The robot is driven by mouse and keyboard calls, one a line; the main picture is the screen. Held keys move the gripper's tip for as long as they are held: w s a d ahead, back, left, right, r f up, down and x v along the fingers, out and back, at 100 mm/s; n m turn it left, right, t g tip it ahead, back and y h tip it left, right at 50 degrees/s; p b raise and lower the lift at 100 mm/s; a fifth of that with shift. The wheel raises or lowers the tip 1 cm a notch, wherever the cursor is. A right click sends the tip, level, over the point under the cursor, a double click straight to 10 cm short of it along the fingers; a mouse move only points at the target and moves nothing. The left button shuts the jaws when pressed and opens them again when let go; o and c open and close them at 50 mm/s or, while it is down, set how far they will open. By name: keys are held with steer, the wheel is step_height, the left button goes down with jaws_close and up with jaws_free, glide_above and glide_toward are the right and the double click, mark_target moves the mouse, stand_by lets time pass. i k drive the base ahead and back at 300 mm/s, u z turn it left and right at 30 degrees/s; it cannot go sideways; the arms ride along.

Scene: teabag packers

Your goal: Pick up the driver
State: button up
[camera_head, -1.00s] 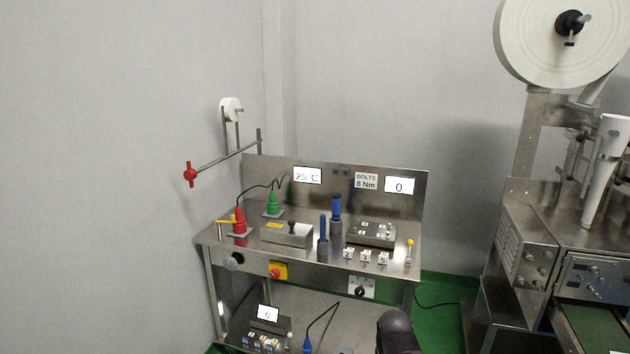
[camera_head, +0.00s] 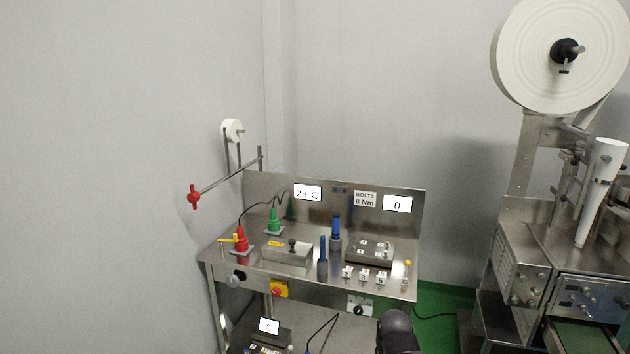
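Two blue-handled tools stand upright on the steel bench (camera_head: 290,281). One is a slim blue tool (camera_head: 323,250) in a grey holder near the front middle. The other is a thicker blue-handled tool (camera_head: 336,228) in a dark holder just behind and to the right. Either could be the driver; I cannot tell which at this size. A dark rounded part of my arm shows at the bottom edge, in front of the bench. My gripper's fingers are not in view, and nothing touches the tools.
Red (camera_head: 240,240) and green (camera_head: 273,222) cone-topped devices stand at the bench's left. A steel box (camera_head: 287,253), a bolt plate (camera_head: 370,250) and small numbered blocks (camera_head: 364,275) surround the blue tools. A large machine (camera_head: 525,262) stands right, with green floor (camera_head: 440,298) between.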

mark_target(336, 215)
steer(key=k, duration=1.3)
steer(key=u, duration=0.3)
steer(key=i, duration=1.9)
steer(key=z, duration=0.3)
